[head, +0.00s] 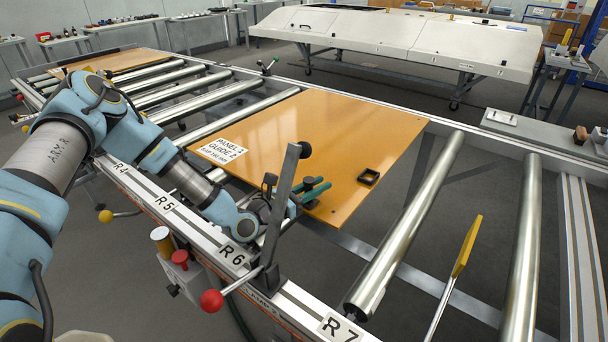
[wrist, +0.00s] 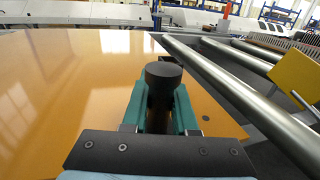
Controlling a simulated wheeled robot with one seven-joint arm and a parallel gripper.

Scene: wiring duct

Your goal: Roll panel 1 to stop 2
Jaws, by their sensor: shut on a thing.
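Panel 1 (head: 335,140) is a flat orange board labelled "PANEL 1 GUIDE 2", lying across the roller frame. It fills the left of the wrist view (wrist: 75,85). My gripper (head: 312,190) is at the panel's near edge, close to the R6 label. In the wrist view, its teal fingers (wrist: 160,108) are closed around a black round-topped post (wrist: 163,75). A grey upright bar (head: 280,205) partly hides the gripper in the head view, so the post's lower end cannot be made out. No stop is marked "2" legibly.
A bare roller (head: 410,230) stands right of the panel near R7, with another roller (head: 523,250) beyond. A yellow paddle (head: 467,245) rises between them.

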